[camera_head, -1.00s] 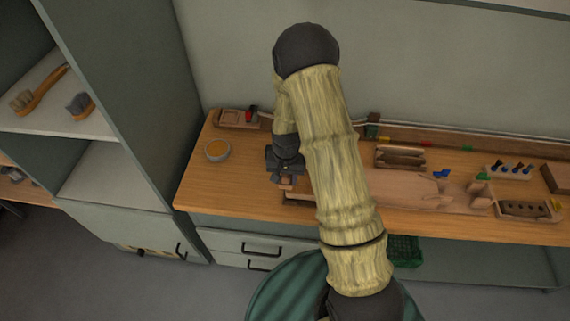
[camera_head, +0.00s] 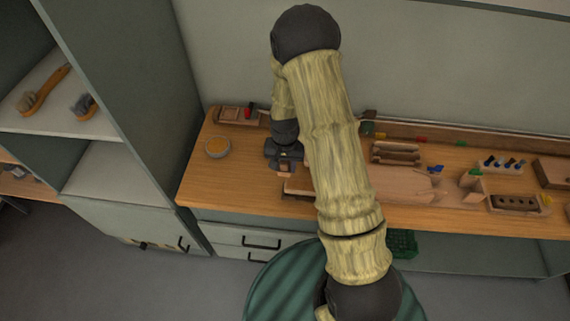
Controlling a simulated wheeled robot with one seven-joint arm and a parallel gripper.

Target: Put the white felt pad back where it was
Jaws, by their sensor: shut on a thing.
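I cannot make out a white felt pad anywhere in view. Small coloured pieces, a green one (camera_head: 367,128) and a red one (camera_head: 421,140), lie along the back of the bench. A small wooden tray (camera_head: 229,114) with a red item (camera_head: 248,112) sits at the bench's back left. My arm hides part of the middle of the bench.
A wooden rack (camera_head: 396,153), a flat wooden board (camera_head: 400,184), a holder with blue-topped items (camera_head: 503,163) and a holed block (camera_head: 515,203) occupy the right. The bench front near the bowl is clear.

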